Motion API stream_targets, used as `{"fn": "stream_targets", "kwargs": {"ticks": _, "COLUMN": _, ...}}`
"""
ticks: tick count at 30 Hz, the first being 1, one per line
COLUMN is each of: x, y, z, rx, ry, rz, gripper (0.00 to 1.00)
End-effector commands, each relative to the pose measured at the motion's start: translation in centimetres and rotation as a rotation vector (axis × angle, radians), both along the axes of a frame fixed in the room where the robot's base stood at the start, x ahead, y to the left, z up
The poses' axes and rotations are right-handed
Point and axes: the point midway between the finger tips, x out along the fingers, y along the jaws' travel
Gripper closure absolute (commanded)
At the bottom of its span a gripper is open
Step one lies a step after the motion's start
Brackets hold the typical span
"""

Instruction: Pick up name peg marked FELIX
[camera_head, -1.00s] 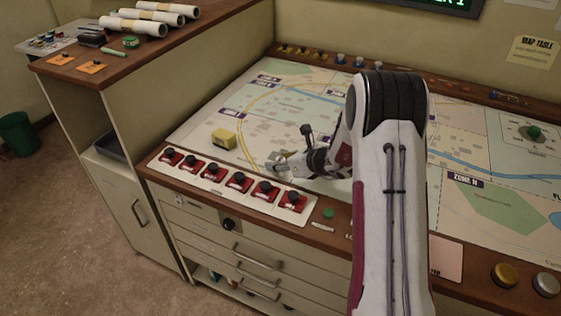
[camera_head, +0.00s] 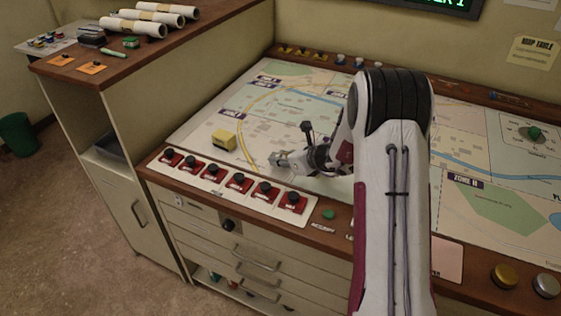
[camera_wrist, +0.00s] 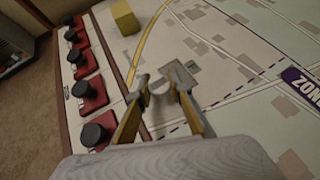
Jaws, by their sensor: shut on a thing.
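My gripper (camera_head: 281,160) is low over the map, behind the right end of the row of red bases. In the wrist view its fingers (camera_wrist: 161,88) are shut on a small pale grey thing between the tips, mostly hidden by them. I cannot read any name on it, so I cannot tell whether it is the FELIX peg. No lettering reading FELIX is legible in either view.
Several black knobs on red bases (camera_head: 239,182) line the console's front edge; some also show in the wrist view (camera_wrist: 93,92). A yellow block (camera_head: 222,139) stands on the map (camera_head: 300,105) left of my gripper. A green button (camera_head: 328,214) is nearer the front.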

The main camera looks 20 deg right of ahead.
Motion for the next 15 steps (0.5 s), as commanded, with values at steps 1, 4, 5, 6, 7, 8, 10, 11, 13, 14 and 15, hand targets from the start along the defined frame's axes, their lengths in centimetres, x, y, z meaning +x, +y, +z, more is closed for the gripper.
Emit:
{"fn": "stream_targets", "kwargs": {"ticks": 1, "x": 0.0, "y": 0.0, "z": 0.6, "rx": -0.002, "ry": -0.003, "rz": -0.001, "gripper": 0.90}}
{"fn": "stream_targets", "kwargs": {"ticks": 4, "x": 0.0, "y": 0.0, "z": 1.8, "rx": -0.002, "ry": -0.003, "rz": -0.001, "gripper": 0.90}}
{"fn": "stream_targets", "kwargs": {"ticks": 5, "x": 0.1, "y": 0.0, "z": 2.2, "rx": -0.001, "ry": -0.004, "rz": -0.001, "gripper": 0.90}}
{"fn": "stream_targets", "kwargs": {"ticks": 6, "x": 0.0, "y": 0.0, "z": 2.7, "rx": -0.002, "ry": -0.003, "rz": 0.001, "gripper": 0.90}}
{"fn": "stream_targets", "kwargs": {"ticks": 7, "x": 0.1, "y": 0.0, "z": 3.1, "rx": -0.001, "ry": -0.004, "rz": -0.001, "gripper": 0.90}}
{"fn": "stream_targets", "kwargs": {"ticks": 8, "x": 0.0, "y": 0.0, "z": 3.5, "rx": -0.002, "ry": -0.004, "rz": 0.000, "gripper": 0.90}}
{"fn": "stream_targets", "kwargs": {"ticks": 10, "x": 0.1, "y": 0.0, "z": 4.5, "rx": -0.002, "ry": -0.004, "rz": 0.000, "gripper": 0.90}}
{"fn": "stream_targets", "kwargs": {"ticks": 11, "x": 0.1, "y": 0.0, "z": 5.0, "rx": -0.002, "ry": -0.004, "rz": 0.001, "gripper": 0.90}}
{"fn": "stream_targets", "kwargs": {"ticks": 13, "x": 0.1, "y": 0.0, "z": 5.9, "rx": -0.003, "ry": -0.003, "rz": 0.000, "gripper": 0.90}}
{"fn": "stream_targets", "kwargs": {"ticks": 14, "x": 0.0, "y": 0.0, "z": 6.2, "rx": -0.003, "ry": -0.003, "rz": 0.000, "gripper": 0.90}}
{"fn": "stream_targets", "kwargs": {"ticks": 15, "x": 0.0, "y": 0.0, "z": 6.7, "rx": -0.002, "ry": -0.003, "rz": -0.001, "gripper": 0.90}}
